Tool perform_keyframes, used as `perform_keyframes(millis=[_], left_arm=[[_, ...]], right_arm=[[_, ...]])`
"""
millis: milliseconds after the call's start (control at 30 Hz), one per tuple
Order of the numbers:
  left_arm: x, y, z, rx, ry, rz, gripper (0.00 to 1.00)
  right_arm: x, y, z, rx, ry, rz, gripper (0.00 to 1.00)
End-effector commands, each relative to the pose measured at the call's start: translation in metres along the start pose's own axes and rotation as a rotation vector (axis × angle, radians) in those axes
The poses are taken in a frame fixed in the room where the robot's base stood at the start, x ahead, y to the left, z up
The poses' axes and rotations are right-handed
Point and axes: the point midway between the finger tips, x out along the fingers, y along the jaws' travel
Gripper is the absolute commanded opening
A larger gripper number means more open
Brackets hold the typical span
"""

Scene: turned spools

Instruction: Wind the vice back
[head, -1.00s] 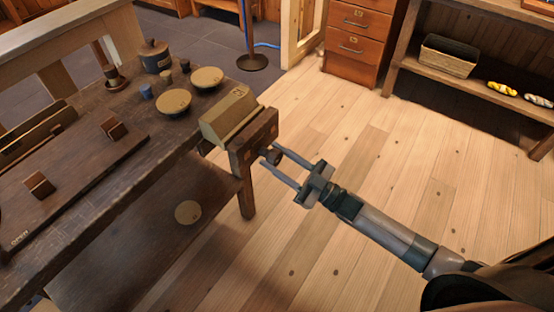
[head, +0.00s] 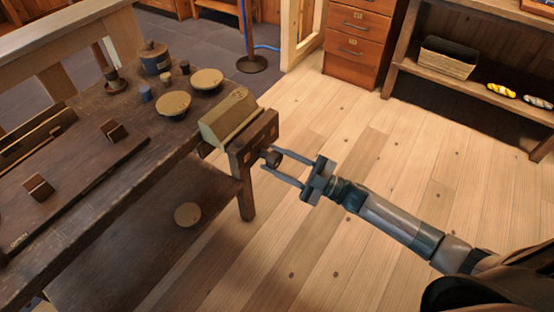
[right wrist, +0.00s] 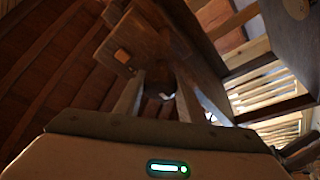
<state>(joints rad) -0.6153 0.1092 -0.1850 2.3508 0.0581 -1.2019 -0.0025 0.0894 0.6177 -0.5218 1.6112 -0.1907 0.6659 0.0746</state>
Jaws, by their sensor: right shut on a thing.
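The wooden vice (head: 242,150) is at the near right end of the dark workbench, with its jaw facing the floor area. A short round knob (head: 274,158) sticks out of the jaw's outer face. My right gripper (head: 266,158) reaches it from the right, with its two fingers on either side of the knob, shut on it. In the right wrist view the vice jaw (right wrist: 140,45) shows above the fingers, and the knob between the fingertips is dark and partly hidden. My left gripper is not in view.
A tan block (head: 230,117) sits at the bench end beside the vice jaw. Bowls (head: 173,103), pots and small blocks stand on the bench (head: 120,170). A round disc (head: 187,214) lies on the lower shelf. The plank floor on the right is clear.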

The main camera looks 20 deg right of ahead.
Motion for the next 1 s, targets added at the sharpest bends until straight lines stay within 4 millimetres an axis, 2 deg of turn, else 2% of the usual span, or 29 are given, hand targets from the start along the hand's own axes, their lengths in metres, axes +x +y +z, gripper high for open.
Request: perform_keyframes(millis=[67, 100, 167, 500, 667, 867, 1000], left_arm=[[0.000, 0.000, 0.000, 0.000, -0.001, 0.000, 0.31], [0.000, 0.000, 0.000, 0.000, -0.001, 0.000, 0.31], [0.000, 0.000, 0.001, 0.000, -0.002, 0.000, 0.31], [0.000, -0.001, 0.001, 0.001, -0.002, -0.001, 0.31], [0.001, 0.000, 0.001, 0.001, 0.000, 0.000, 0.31], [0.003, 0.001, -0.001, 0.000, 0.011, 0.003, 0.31], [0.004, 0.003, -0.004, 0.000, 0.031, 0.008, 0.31]], right_arm=[[0.002, 0.002, 0.000, -0.001, 0.000, 0.004, 0.14], [0.002, 0.002, 0.000, -0.001, 0.000, 0.004, 0.41], [0.002, 0.002, 0.000, -0.001, 0.000, 0.004, 0.55], [0.000, 0.001, 0.000, 0.001, -0.001, 0.002, 0.55], [-0.008, 0.000, 0.001, 0.001, -0.002, 0.001, 0.55], [-0.031, -0.001, 0.001, 0.003, -0.003, 0.001, 0.55], [-0.056, -0.001, 0.002, 0.001, -0.004, 0.000, 0.55]])
